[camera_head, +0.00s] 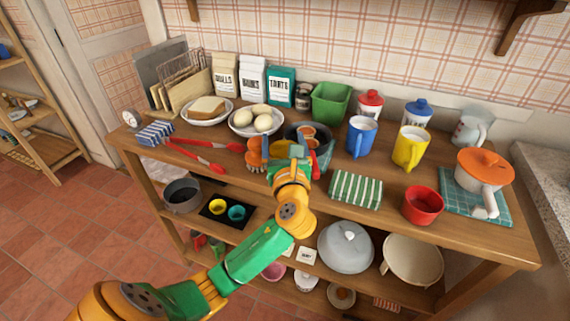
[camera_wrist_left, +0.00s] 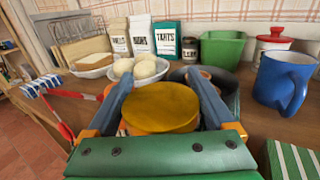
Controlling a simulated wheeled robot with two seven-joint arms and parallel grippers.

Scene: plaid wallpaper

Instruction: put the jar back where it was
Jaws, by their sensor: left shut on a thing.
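My left gripper (camera_head: 287,156) is shut on a round thing with a flat yellow top (camera_wrist_left: 160,114), which looks like the jar. In the head view its yellow top (camera_head: 281,146) shows only partly, behind my gripper; its lower part is hidden. It is over the wooden counter, in front of a dark round pot (camera_head: 325,151); I cannot tell whether it touches the counter. A red-lidded jar (camera_head: 370,103) and a blue-lidded jar (camera_head: 417,112) stand at the back. A small dark-lidded jar (camera_head: 303,97) stands beside the teal packet. My right gripper is not in view.
The plate of eggs (camera_head: 238,129) is left of my gripper, with an orange brush (camera_head: 255,157) close by. Blue (camera_head: 361,138) and yellow (camera_head: 410,147) mugs stand to the right. A green-striped cloth (camera_head: 356,190) lies in front. Bare counter (camera_head: 392,174) shows between cloth and mugs.

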